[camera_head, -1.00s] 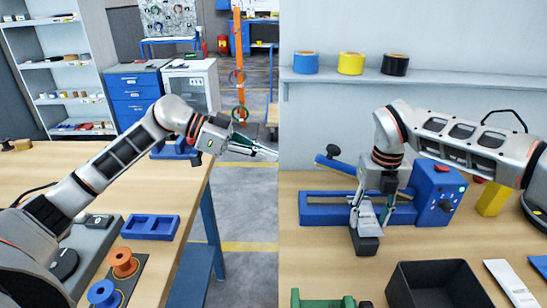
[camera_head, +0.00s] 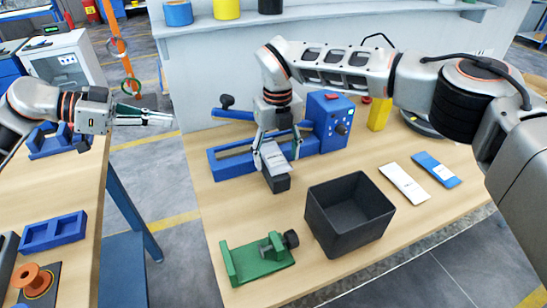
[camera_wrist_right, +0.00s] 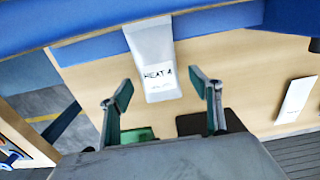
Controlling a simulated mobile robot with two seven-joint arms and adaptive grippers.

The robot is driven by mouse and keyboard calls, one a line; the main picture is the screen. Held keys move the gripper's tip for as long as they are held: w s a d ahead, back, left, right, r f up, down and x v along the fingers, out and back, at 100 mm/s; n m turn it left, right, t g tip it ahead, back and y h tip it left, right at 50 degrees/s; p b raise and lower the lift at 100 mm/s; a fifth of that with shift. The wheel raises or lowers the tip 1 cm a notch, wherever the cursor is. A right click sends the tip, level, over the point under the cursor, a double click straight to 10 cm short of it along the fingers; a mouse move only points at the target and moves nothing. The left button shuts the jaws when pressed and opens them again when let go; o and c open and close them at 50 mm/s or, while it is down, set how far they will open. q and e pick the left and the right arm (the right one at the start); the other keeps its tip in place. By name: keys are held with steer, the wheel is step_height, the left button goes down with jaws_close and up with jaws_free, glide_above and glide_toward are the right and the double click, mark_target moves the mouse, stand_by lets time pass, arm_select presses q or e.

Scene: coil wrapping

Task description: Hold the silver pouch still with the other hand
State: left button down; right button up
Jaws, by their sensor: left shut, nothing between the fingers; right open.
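In the right wrist view the pouch (camera_wrist_right: 153,55) shows printed "HEAT" lettering. My right gripper (camera_head: 279,143) is over the pouch, pointing down. Its fingers (camera_wrist_right: 160,85) are open, and the pouch appears between and beyond them; I cannot see contact. My left gripper (camera_head: 172,118) is shut and empty, held out over the floor gap between the two tables, well left of the pouch.
A black open bin (camera_head: 318,218) and a green fixture (camera_head: 256,259) stand in front of the device. A white packet (camera_head: 404,183) and a blue packet (camera_head: 437,169) lie to the right. A yellow block (camera_head: 379,114) stands behind. A blue tray (camera_head: 53,232) is on the left table.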

mark_target(277, 159)
step_height(277, 159, up, 12)
stand_by(0.6)
